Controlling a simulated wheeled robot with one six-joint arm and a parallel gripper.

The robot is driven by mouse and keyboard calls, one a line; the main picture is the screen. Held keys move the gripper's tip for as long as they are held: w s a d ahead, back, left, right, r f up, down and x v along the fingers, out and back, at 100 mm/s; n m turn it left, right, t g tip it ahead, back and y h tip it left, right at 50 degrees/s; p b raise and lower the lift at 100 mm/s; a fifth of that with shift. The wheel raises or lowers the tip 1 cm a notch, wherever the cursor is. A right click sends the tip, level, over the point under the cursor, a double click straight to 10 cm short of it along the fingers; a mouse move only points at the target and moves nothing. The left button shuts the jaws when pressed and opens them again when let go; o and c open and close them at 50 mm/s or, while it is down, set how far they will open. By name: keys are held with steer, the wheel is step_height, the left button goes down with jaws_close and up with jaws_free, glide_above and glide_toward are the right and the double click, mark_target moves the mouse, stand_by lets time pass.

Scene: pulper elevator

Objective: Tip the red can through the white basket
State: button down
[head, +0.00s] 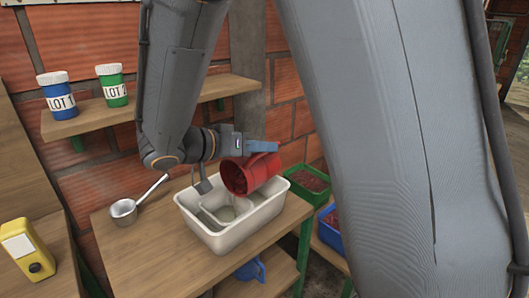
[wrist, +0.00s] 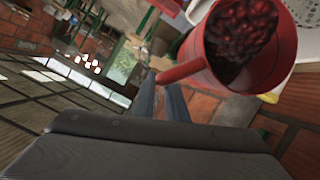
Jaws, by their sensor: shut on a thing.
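The red can (head: 262,169) is in my gripper (head: 258,147), tilted with its mouth toward the lower left, above the white basin (head: 240,236) on the table. In the wrist view the can (wrist: 199,47) holds dark red cherries (wrist: 243,28), and my gripper's fingers (wrist: 162,98) are at its handle (wrist: 181,72). The white basket (head: 211,219) appears to sit inside the basin, partly hidden by the can. I cannot tell whether any cherries have fallen into it.
Blue (head: 59,98) and green (head: 113,88) lidded jars stand on the wall shelf. A yellow device (head: 28,252) is at lower left. Green (head: 309,182) and blue (head: 331,231) crates are at the right; a blue jug (head: 251,270) is below.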

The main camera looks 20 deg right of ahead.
steer(key=shift+s+a+f+t+h+b, duration=0.2)
steer(key=shift+a+h+b, duration=0.25)
steer(key=shift+b, duration=0.5)
steer(key=shift+s+a+f+t+h+b, duration=0.1)
steer(key=shift+a+t+h+b, duration=0.15)
steer(key=shift+h+b, duration=0.5)
steer(key=a+b, duration=0.1)
steer(key=s+a+h+b, duration=0.1)
steer(key=b, duration=0.1)
steer(key=h+b, duration=0.1)
steer(key=b, duration=0.1)
steer(key=shift+s+a+r+m+t, duration=0.15)
steer(key=shift+a+r+m+t, duration=0.15)
steer(key=shift+a+t, duration=0.1)
steer(key=shift+s+a+r+h+b, duration=0.2)
steer(key=shift+a+h+b, duration=0.25)
steer(key=shift+h+b, duration=0.35)
steer(key=shift+s, duration=0.1)
